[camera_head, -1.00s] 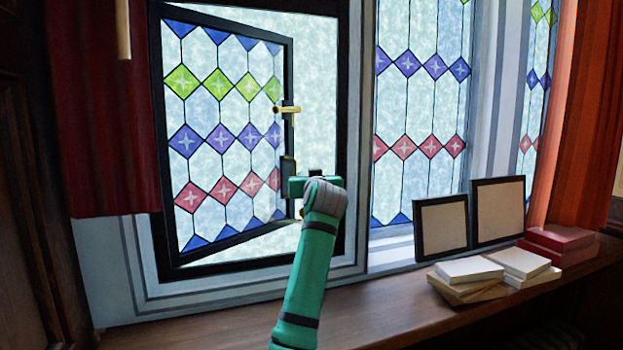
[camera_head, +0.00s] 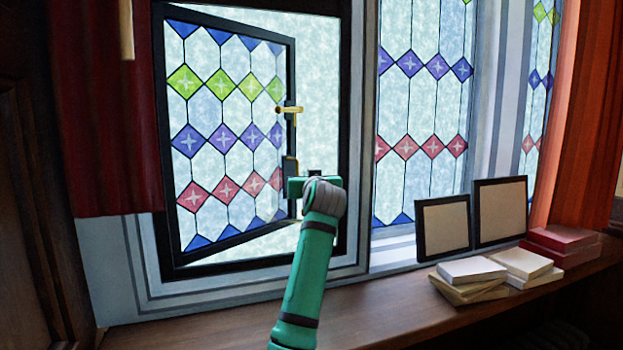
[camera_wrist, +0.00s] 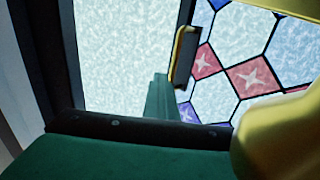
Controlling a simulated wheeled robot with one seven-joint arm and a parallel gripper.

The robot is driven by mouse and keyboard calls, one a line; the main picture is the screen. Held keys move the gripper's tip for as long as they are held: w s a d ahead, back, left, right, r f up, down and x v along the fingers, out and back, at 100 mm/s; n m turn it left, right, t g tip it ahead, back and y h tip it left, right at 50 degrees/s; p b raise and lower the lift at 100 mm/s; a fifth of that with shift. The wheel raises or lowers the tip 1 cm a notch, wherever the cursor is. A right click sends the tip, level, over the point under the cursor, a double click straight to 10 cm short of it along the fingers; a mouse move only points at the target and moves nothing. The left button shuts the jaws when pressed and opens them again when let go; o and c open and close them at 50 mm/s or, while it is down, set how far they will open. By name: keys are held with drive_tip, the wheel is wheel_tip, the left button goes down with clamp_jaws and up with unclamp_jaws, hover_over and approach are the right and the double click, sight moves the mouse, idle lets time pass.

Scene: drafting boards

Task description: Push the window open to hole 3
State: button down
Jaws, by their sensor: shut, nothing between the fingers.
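The leaded-glass window sash (camera_head: 290,75), black-framed with coloured diamonds, stands partly open in the head view. It is hinged at the left, and its free right edge is swung away from me. A brass handle (camera_head: 289,110) sits on that edge, with a dark fitting (camera_head: 290,166) below it. My gripper (camera_head: 303,187) is at the lower part of this edge; its fingers are mostly hidden behind my wrist. In the wrist view, my shut green fingers (camera_wrist: 159,98) are beside the sash's edge and a brass-and-black fitting (camera_wrist: 186,57). I cannot tell whether they touch. No numbered holes are readable.
A wooden sill (camera_head: 385,298) runs below the window. Two picture frames (camera_head: 443,228), pale books (camera_head: 470,270) and red books (camera_head: 560,240) stand at its right. A dark red curtain (camera_head: 100,150) hangs at the left. The sill left of the books is clear.

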drive_tip(key=shift+d, duration=0.35)
drive_tip(key=c, duration=2.5)
unclamp_jaws()
drive_tip(key=shift+a, duration=0.65)
drive_tip(key=shift+c, duration=0.2)
drive_tip(key=o, duration=0.7)
drive_tip(key=shift+d, duration=0.3)
drive_tip(key=shift+s, duration=0.1)
drive_tip(key=s, duration=1.1)
drive_tip(key=shift+d, duration=0.3)
